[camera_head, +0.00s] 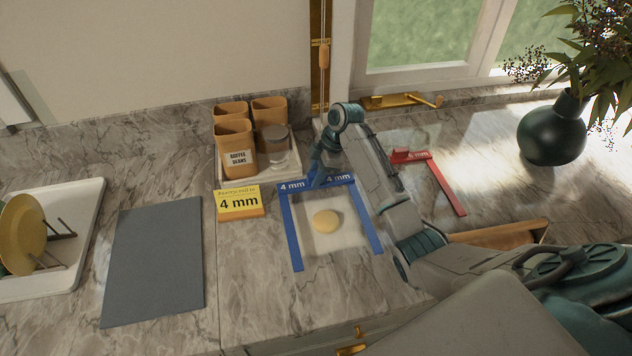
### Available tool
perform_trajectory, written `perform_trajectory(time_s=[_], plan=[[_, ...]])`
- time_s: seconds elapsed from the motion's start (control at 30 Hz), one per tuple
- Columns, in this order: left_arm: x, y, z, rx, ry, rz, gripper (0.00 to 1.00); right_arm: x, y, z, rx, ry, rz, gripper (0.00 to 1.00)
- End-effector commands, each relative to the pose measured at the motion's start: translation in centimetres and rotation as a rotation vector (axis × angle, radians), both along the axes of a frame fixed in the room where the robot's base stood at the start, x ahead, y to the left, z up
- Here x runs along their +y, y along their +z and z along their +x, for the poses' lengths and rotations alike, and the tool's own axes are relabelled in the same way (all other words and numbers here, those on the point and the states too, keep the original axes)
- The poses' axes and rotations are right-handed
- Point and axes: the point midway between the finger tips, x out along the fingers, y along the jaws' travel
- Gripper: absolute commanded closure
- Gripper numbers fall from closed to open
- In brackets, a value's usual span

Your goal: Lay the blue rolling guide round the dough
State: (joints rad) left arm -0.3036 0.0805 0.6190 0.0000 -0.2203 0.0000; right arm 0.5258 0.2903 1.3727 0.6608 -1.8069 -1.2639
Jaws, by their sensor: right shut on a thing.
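The blue rolling guide (293,235) is a U-shaped frame with "4 mm" labels along its back bar. The round pale dough (326,221) sits on a light square sheet (335,243). The guide's legs run to the left and right of the dough, and its back bar is behind it; the open side faces the front. None of its bars appears to touch the dough. My right gripper (317,176) is shut on the guide's back bar, near its middle, and partly hides it. I cannot tell whether the guide rests flat or hovers slightly. My left gripper is not in view.
A yellow "4 mm" card (240,202) stands left of the guide. A red guide (447,186) lies to the right, beyond my arm. Behind are canisters (236,150) on a tray. A grey mat (155,260) and dish rack (60,275) are left; a dark vase (552,132) is right.

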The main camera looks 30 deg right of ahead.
Motion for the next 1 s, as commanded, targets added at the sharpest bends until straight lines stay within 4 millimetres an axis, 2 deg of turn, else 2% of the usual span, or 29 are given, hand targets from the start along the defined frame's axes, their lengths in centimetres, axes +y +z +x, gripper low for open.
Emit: perform_trajectory(time_s=[0.03,0.07,0.33,0.87,0.9,0.97,1.0], plan=[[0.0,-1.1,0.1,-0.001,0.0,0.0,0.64,0.0,-1.0,0.0,-0.001,0.0,0.0,0.91],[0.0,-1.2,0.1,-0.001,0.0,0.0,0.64,0.0,-1.1,0.0,-0.001,0.0,0.0,0.91],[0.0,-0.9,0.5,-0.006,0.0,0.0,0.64,0.0,-0.9,0.0,-0.001,0.0,0.0,0.91],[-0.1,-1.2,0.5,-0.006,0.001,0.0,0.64,0.0,-2.1,0.0,0.0,0.0,0.0,0.91],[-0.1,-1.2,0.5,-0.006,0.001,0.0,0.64,0.0,-2.1,0.0,0.0,0.0,0.0,0.59],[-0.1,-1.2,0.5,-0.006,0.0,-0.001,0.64,0.0,-2.1,0.0,0.0,0.0,0.0,0.47],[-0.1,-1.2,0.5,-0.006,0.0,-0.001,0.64,0.0,-2.1,0.0,0.0,0.0,0.0,0.45]])
